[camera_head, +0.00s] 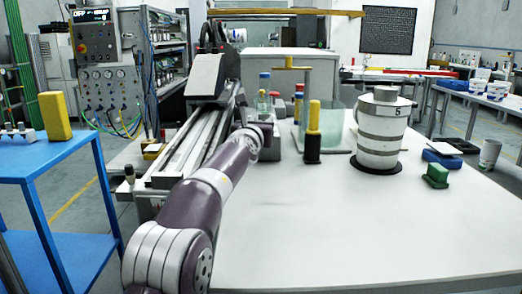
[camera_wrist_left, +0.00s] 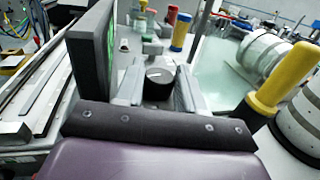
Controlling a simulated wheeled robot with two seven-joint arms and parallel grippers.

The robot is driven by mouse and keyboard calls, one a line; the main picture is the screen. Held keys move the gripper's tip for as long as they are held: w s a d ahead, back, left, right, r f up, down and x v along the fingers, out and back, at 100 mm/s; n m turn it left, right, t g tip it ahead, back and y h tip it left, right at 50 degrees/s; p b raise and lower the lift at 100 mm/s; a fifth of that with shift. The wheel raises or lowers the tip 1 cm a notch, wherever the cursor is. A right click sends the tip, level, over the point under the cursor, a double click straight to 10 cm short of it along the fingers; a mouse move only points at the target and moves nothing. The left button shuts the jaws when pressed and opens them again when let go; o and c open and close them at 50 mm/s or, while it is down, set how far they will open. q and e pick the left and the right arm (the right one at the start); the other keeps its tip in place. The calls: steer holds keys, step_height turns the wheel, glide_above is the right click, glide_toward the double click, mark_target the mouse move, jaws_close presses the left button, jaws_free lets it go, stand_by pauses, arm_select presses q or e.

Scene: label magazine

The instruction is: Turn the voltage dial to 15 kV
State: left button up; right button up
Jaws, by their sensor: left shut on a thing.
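The voltage dial is a round black knob (camera_wrist_left: 160,76) with a short white mark on its top, seen in the left wrist view. My left gripper (camera_wrist_left: 158,88) has its two grey fingers on either side of the knob, shut on it. In the head view my left arm reaches forward from the bottom, and its gripper end (camera_head: 267,122) is at the far left part of the white table (camera_head: 330,225). The dial cannot be made out there. I cannot read a scale or value around the knob. My right gripper is in neither view.
A dark upright panel (camera_wrist_left: 92,48) with a green edge stands close left of my left gripper. A yellow-handled black tool (camera_head: 313,135) stands to its right. A ringed white cylinder (camera_head: 381,130) stands farther right. The table's front is clear.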

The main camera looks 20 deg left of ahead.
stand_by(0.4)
arm_select(q)
steer(key=o, duration=1)
